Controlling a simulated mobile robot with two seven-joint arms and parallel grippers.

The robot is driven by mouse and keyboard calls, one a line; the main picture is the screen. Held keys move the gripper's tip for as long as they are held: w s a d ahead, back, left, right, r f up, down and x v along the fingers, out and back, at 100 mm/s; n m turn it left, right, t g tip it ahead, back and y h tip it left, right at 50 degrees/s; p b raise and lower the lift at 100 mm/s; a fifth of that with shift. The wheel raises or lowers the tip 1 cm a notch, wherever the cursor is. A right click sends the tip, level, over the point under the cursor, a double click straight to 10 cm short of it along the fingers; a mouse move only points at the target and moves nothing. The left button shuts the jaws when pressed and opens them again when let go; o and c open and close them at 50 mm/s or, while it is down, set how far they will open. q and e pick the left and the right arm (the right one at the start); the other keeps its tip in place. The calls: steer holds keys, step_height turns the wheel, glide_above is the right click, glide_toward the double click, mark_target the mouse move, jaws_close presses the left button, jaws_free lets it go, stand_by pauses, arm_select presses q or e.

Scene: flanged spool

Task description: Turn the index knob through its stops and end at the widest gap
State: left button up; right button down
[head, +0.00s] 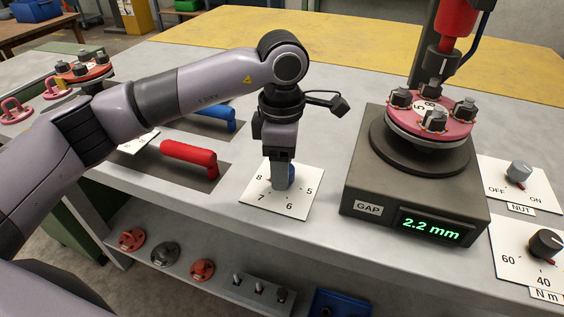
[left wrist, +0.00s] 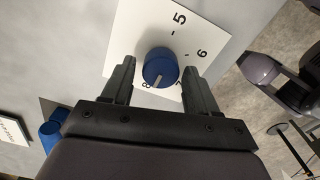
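The blue index knob (left wrist: 160,64) sits on a white plate (head: 300,202) marked 5, 6, 7 and 8. Its pale pointer line faces the 7 and 8 side in the left wrist view; the exact mark is hard to tell. My left gripper (left wrist: 160,68) points down over the knob, one finger on each side, with narrow gaps showing. It is open. In the head view my left gripper (head: 282,186) hides most of the knob (head: 291,173). The GAP display (head: 431,226) reads 2.2 mm. My right gripper is not in view.
The dark gauge stand (head: 370,190) with a red flanged spool (head: 432,118) stands right of the plate. Red (head: 189,158) and blue (head: 216,118) handles lie to the left. NUT (head: 520,172) and N m (head: 545,242) knobs are at far right.

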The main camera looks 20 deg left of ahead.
arm_select(q)
steer(key=shift+r, duration=0.1)
step_height(320, 180, up, 7)
stand_by(0.7)
